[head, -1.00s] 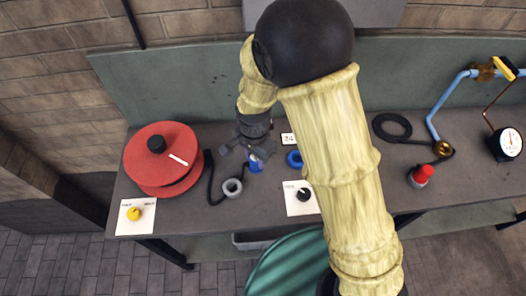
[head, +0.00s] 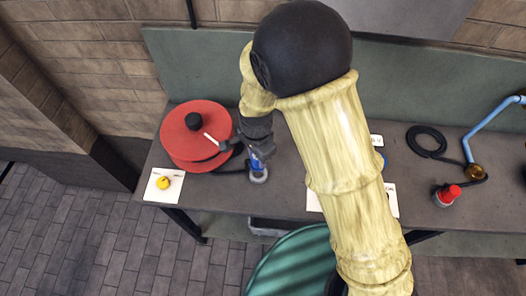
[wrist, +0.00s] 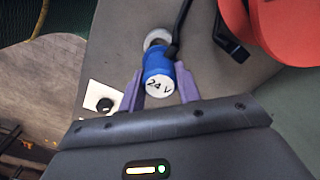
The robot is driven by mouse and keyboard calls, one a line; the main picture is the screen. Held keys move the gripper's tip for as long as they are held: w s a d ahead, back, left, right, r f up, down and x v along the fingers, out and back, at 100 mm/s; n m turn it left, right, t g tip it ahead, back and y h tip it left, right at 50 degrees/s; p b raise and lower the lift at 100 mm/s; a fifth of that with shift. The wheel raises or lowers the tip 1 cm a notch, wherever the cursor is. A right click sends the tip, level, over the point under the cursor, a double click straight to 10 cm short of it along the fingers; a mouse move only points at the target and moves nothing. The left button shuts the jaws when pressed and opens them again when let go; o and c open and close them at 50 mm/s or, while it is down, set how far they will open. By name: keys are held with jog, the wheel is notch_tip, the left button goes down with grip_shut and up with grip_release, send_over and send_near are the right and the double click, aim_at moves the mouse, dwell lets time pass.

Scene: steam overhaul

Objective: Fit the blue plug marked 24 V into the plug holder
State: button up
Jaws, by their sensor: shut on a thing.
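The blue plug marked 24 V (wrist: 157,80) sits between the two purple fingers of my gripper (wrist: 159,73) in the wrist view, its marked end facing the camera. My gripper is shut on it. In the head view the blue plug (head: 256,164) is below my gripper (head: 257,152). A grey ring-shaped piece (wrist: 157,38), which looks like the plug holder, lies just beyond the plug's far end. It also shows under the plug in the head view (head: 259,178). The plug hides part of the ring, and I cannot tell whether the plug is inside it.
A red reel (head: 195,135) stands left of my gripper. A white card with a yellow knob (head: 163,183) is at the bench's front left. A black cable runs by the ring. A red-capped part (head: 448,194) and a black coil (head: 427,141) are to the right. My arm hides the bench middle.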

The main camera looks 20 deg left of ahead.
jog(key=shift+f+b, duration=1.75)
jog(key=shift+f, duration=1.2)
jog(key=o, duration=1.1)
jog(key=shift+o, duration=0.2)
jog(key=shift+r, duration=0.1)
notch_tip(320, 180, up, 17)
jog(key=b, duration=0.1)
jog(key=shift+r, duration=0.15)
jog(key=shift+d, duration=0.1)
jog(key=w+d+n, duration=0.1)
jog(key=w+d, duration=0.2)
jog(key=d, duration=0.4)
jog(key=w+d+n, duration=0.1)
jog(key=w+d, duration=0.2)
jog(key=d, duration=0.5)
jog(key=s+d+f+n+t, duration=0.1)
jog(key=s+d+n, duration=0.1)
jog(key=d, duration=0.6)
jog(key=s+d+f+n+t, duration=0.1)
jog(key=s+d, duration=0.1)
jog(key=d, duration=0.7)
jog(key=shift+d+n+t, duration=0.15)
jog(key=shift+n+t, duration=0.15)
jog(key=shift+n, duration=0.1)
